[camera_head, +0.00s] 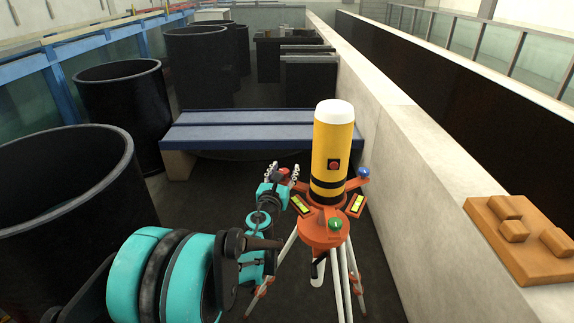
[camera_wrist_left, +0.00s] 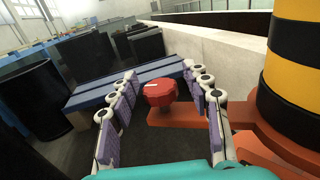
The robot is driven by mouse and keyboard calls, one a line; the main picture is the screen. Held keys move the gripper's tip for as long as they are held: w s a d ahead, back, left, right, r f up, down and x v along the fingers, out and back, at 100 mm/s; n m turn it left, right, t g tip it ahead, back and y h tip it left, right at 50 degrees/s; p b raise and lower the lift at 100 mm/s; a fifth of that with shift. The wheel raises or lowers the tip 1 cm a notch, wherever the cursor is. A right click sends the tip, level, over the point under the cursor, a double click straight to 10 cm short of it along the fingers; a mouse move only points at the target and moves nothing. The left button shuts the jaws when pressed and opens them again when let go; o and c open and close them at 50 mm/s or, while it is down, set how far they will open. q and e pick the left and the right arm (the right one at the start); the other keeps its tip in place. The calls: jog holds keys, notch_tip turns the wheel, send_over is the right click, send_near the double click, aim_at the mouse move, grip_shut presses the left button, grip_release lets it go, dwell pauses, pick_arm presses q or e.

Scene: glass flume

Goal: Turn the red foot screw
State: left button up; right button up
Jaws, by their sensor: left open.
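The red foot screw (camera_wrist_left: 160,95) is a red knob with a white mark on top, on an orange arm of the instrument base. In the left wrist view it sits between the two fingers of my left gripper (camera_wrist_left: 158,108), with gaps showing at both sides. In the head view the screw is mostly hidden by the fingers of my left gripper (camera_head: 281,172). The yellow and black cylinder (camera_head: 333,152) stands upright on the orange base (camera_head: 322,230). A green screw (camera_head: 335,224) and a blue screw (camera_head: 363,172) sit on the other base arms. My right gripper is not visible.
White tripod legs (camera_head: 342,285) spread below the base. A blue bench (camera_head: 240,130) stands behind. Large black bins (camera_head: 60,200) line the left. A concrete wall (camera_head: 400,140) runs along the right, with an orange block (camera_head: 520,238) on it.

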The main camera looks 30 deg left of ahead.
pick_arm(q)
jog(key=shift+x, duration=1.8)
grip_shut()
